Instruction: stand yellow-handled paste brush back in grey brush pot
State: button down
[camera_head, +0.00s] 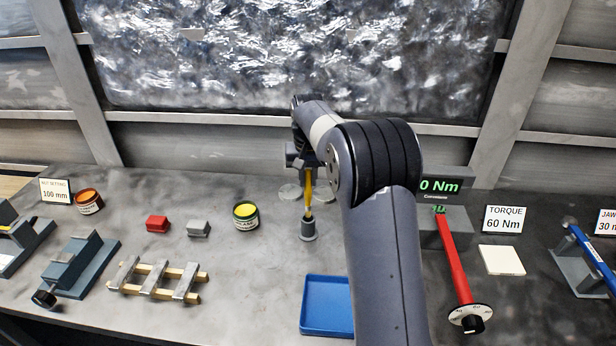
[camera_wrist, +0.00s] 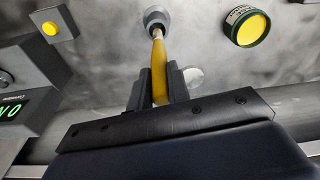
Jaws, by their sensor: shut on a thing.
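The yellow-handled paste brush (camera_head: 309,192) is upright in the head view, its lower end at the mouth of the grey brush pot (camera_head: 308,231). My gripper (camera_head: 304,160) is shut on the upper part of the handle, above the pot. In the wrist view my gripper (camera_wrist: 158,88) has the yellow handle of the brush (camera_wrist: 158,62) between its two fingers. The brush's far end meets the opening of the pot (camera_wrist: 154,16) there. How deep the end sits in the pot, I cannot tell.
An open tin with yellow contents (camera_head: 246,215) stands left of the pot. A blue tray (camera_head: 326,306) lies in front. A red-handled torque tool (camera_head: 456,258) is at the right. Bench between pot and tray is clear.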

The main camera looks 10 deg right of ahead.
aim_at(308, 205)
jog(key=shift+f+b, duration=1.85)
jog(key=shift+f, duration=1.55)
dwell(0.3)
jog(key=c, duration=1.3)
grip_release()
jog(key=shift+o, duration=0.2)
jog(key=shift+r, duration=0.1)
jog(key=r, duration=0.3)
jog(key=s+r, duration=0.1)
jog(key=r, duration=0.3)
jog(key=r+b, duration=0.1)
jog(key=r, duration=0.2)
jog(key=shift+s+a+r, duration=0.15)
jog(key=shift+r, duration=0.15)
